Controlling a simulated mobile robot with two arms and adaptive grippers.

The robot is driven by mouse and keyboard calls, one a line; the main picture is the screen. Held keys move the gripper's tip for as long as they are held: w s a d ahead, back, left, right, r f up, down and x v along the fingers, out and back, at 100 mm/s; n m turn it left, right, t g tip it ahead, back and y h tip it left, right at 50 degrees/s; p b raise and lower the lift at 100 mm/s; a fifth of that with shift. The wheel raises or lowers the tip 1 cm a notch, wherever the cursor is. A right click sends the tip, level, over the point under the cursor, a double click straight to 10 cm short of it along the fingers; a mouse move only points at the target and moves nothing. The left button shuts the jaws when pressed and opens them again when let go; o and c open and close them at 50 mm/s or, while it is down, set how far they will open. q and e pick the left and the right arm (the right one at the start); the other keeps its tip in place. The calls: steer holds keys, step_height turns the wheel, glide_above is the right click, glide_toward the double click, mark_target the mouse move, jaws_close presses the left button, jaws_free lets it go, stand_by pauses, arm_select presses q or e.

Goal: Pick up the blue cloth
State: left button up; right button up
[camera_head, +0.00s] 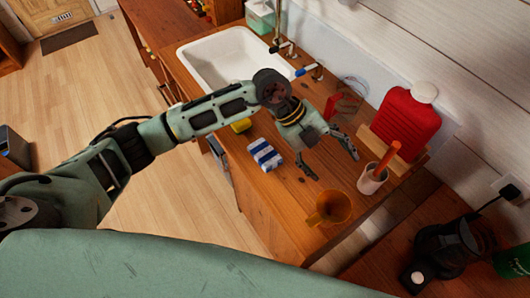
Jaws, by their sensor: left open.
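The blue cloth (265,154) is a small folded piece with blue and white stripes. It lies on the wooden counter (262,196) in front of the white sink. My left gripper (334,167) is over the counter to the right of the cloth, its two fingers spread wide with nothing between them. It is apart from the cloth, and its height above the counter is hard to judge. My right gripper is not in view.
A yellow item (241,126) sits just behind the cloth, partly under my arm. An orange mug (330,207), a white cup (371,179) and a red container (405,122) stand right of the cloth. The sink (222,62) is behind. A black coffee maker (445,250) is at lower right.

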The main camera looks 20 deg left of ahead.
arm_select(q)
steer(key=w+a+f+n+y, duration=0.1)
steer(key=w+a+y, duration=0.15)
steer(key=a, duration=0.35)
steer(key=w+a+f+y, duration=0.1)
steer(key=a+f+y, duration=0.15)
steer(key=a, duration=0.25)
steer(key=r+n+y, duration=0.1)
steer(key=n+y, duration=0.1)
steer(key=y, duration=0.1)
glide_above(264, 151)
steer(key=w, duration=0.1)
steer(key=shift+t, duration=0.3)
steer(key=f+p, duration=0.1)
steer(key=f, duration=0.1)
steer(key=f+p, duration=0.1)
steer(key=f, duration=0.1)
steer(key=s+f+p, duration=0.1)
steer(key=f, duration=0.1)
steer(key=shift+f, duration=0.65)
steer(key=shift+w, duration=0.1)
steer(key=c, duration=1.1)
